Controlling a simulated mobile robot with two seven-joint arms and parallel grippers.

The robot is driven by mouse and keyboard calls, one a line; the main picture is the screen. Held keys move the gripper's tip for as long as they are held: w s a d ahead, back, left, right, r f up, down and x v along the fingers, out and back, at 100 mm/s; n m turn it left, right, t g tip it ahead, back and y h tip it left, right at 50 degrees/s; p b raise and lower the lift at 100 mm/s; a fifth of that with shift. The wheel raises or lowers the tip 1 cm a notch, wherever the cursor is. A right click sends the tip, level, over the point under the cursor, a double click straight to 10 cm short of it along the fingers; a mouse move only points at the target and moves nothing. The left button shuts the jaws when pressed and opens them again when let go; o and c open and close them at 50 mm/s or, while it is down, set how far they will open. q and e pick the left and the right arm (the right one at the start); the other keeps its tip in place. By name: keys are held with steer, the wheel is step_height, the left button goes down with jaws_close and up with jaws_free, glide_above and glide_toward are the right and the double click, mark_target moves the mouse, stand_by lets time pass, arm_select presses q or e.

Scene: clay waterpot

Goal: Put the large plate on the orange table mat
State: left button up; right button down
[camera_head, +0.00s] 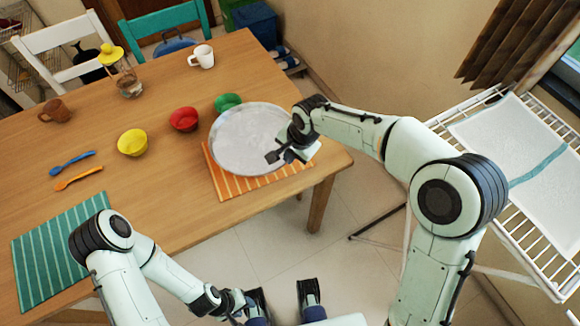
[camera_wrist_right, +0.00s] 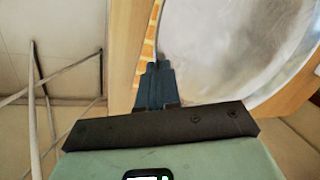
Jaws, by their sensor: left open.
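The large plate (camera_head: 240,132) is round and grey-white. It lies at the right end of the wooden table, over most of the orange mat (camera_head: 228,188); its far part reaches past the mat. Whether it rests flat on the mat or slightly above cannot be told. My right gripper (camera_head: 280,157) is at the plate's near right rim. In the right wrist view its fingers (camera_wrist_right: 156,84) are close together at the rim of the plate (camera_wrist_right: 222,45), with the mat's edge (camera_wrist_right: 150,40) beside them. My left gripper (camera_head: 238,304) is open and empty, low before the table.
A green bowl (camera_head: 227,102) stands against the plate's far side, with red (camera_head: 184,119) and yellow (camera_head: 132,142) bowls to the left. A white mug (camera_head: 202,57) stands farther back. A drying rack (camera_head: 530,215) is at right. The table's front middle is clear.

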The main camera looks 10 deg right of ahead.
mark_target(288, 172)
steer(key=shift+f+b, duration=0.35)
steer(key=shift+f, duration=2.85)
steer(key=c, duration=1.4)
jaws_free()
steer(key=shift+o, duration=0.2)
steer(key=p+v, duration=0.1)
steer(key=v, duration=1.1)
